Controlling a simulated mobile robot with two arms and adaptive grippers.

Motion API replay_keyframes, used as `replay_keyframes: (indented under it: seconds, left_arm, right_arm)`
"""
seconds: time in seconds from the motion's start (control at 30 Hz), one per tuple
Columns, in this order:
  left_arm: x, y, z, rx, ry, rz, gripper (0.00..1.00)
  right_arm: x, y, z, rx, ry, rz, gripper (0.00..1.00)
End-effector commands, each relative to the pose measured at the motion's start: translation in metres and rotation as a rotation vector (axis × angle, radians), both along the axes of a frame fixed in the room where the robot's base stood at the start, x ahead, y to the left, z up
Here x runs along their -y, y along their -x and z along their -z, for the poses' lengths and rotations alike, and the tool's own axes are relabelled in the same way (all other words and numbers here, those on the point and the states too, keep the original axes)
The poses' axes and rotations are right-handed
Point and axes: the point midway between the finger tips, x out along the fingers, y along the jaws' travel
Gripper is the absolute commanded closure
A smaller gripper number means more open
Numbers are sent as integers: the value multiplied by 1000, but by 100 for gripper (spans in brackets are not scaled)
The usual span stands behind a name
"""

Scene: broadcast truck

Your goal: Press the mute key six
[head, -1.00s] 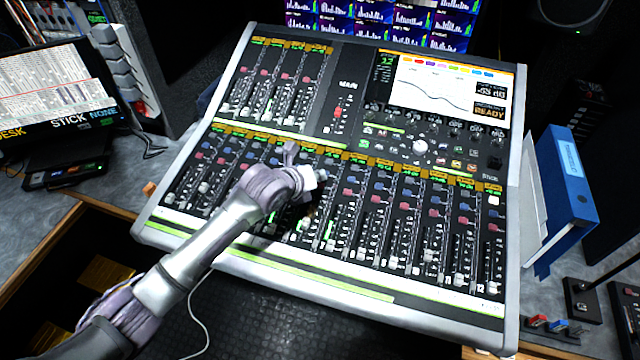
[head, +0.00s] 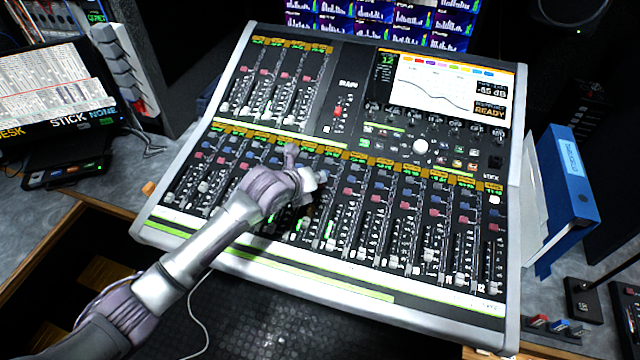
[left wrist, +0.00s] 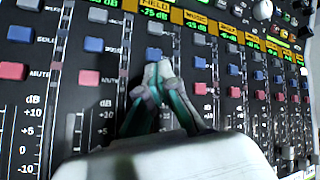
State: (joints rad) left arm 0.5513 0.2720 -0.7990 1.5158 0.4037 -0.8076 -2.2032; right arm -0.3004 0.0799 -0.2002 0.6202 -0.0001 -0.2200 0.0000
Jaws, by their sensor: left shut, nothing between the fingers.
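The mixing console (head: 330,262) has a long lower row of channel strips, each with blue keys and a red mute key. My left gripper (head: 312,180) is shut and empty over the middle of this row. In the left wrist view its fingertips (left wrist: 157,74) are together over one strip, just below a blue key (left wrist: 154,55). The red key of that strip is hidden by the fingers; by its place in the row it seems to be mute key six. Red mute keys show on the strips either side, left (left wrist: 88,77) and right (left wrist: 200,88). Contact cannot be told.
The console screen (head: 440,82) stands at its upper right and a round knob (head: 420,146) sits below it. Faders fill the front part of the strips. A blue binder (head: 567,185) stands at the right. A screen with a list (head: 50,90) is at the left.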

Motion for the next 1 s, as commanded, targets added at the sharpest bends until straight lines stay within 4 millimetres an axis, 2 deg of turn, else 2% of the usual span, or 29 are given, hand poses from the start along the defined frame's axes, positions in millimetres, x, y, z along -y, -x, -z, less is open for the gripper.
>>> replay_keyframes:
  seconds: [1.0]
  left_arm:
    - [0, -1, 8, 1, 0, -1, 100]
  right_arm:
    - [0, 0, 5, 0, -1, 1, 60]
